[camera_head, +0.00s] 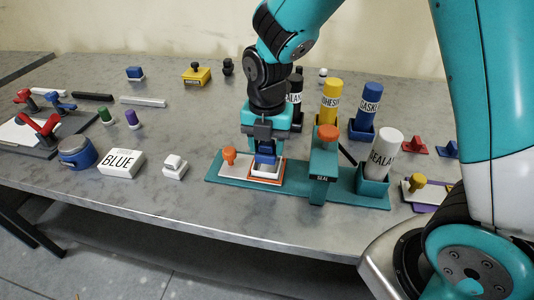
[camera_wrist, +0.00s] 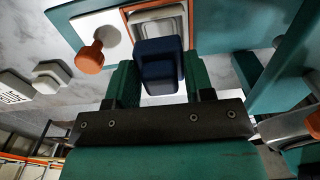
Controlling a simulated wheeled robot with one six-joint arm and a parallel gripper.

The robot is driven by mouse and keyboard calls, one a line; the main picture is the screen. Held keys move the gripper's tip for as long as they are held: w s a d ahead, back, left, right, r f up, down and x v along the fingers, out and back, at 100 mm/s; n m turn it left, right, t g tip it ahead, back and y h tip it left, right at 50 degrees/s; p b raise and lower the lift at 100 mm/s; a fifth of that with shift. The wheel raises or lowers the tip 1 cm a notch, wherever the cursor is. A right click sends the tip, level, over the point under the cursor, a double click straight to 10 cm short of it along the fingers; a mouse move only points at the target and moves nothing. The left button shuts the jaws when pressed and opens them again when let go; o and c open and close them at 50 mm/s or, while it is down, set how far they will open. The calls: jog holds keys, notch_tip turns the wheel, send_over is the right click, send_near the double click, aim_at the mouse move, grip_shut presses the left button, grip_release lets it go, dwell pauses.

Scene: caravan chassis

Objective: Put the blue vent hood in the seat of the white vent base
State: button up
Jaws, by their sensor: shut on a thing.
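My gripper (camera_head: 265,148) points down and is shut on the blue vent hood (camera_head: 265,159). The hood is a small dark blue block and sits between the two green fingers in the wrist view (camera_wrist: 159,66). The white vent base (camera_head: 265,171) lies directly below the hood, inside an orange frame on a teal board. The base also shows behind the hood in the wrist view (camera_wrist: 160,25). The hood overlaps the base in both views. I cannot tell whether it touches the seat, which is partly hidden.
An orange knob (camera_head: 229,155) stands on a white plate just left of the base. A teal press post (camera_head: 323,165) stands close on the right, with a sealant bottle (camera_head: 386,148) beyond it. A white stepped block (camera_head: 175,166) and a BLUE box (camera_head: 121,163) lie left of the board.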

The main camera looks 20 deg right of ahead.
aim_at(267, 155)
jog(key=shift+f, duration=1.7)
jog(key=shift+f, duration=0.2)
jog(key=o, duration=1)
jog(key=shift+r, duration=0.1)
